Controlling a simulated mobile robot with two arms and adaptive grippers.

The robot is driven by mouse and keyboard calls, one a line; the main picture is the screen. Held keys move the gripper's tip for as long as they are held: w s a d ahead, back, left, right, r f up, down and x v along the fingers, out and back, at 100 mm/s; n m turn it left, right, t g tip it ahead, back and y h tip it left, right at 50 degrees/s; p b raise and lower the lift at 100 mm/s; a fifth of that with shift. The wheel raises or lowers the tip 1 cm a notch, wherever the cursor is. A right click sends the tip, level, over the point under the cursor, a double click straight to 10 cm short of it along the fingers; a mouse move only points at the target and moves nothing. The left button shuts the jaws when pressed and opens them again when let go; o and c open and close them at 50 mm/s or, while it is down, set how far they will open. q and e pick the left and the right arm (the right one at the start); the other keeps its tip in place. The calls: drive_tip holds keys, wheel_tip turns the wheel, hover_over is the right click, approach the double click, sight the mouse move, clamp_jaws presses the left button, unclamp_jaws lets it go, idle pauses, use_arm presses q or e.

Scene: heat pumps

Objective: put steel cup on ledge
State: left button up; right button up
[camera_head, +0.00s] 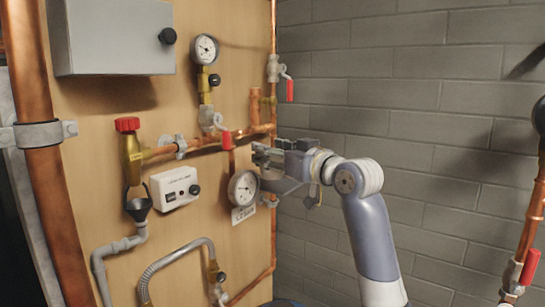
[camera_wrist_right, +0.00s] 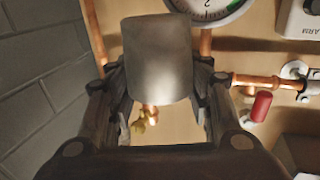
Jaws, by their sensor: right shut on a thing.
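The steel cup (camera_wrist_right: 158,58) is a plain, shiny grey cylinder in the right wrist view. It sits between the two fingers of my right gripper (camera_wrist_right: 160,88), which is shut on it. In the head view my right gripper (camera_head: 264,158) is at the right edge of the wooden panel, close to the copper pipe and just above and right of a round gauge. I cannot clearly make out the cup there among the grey gripper parts. I cannot pick out a ledge for certain in either view. My left gripper is not in view.
The wooden panel (camera_head: 95,105) carries a grey box (camera_head: 115,38), an upper gauge (camera_head: 205,49), a lower gauge (camera_head: 243,188), a white alarm unit (camera_head: 175,188), and copper pipes with red-handled valves. A grey block wall (camera_head: 430,130) is at the right, with open room before it.

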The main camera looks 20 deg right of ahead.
drive_tip(key=w, duration=0.2)
drive_tip(key=w+d+p, duration=0.1)
drive_tip(key=w, duration=0.1)
drive_tip(key=w+d+p, duration=0.1)
drive_tip(key=w, duration=0.2)
drive_tip(key=shift+d+f, duration=0.15)
drive_tip(key=shift+f, duration=0.15)
drive_tip(key=shift+w+f, duration=0.15)
drive_tip(key=shift+w, duration=0.05)
wheel_tip(320, 180, down, 3)
drive_tip(key=shift+r+p, duration=0.1)
drive_tip(key=shift+p, duration=0.9)
drive_tip(key=shift+f, duration=0.25)
drive_tip(key=shift+f, duration=0.25)
drive_tip(key=o, duration=1)
drive_tip(key=shift+o, duration=0.2)
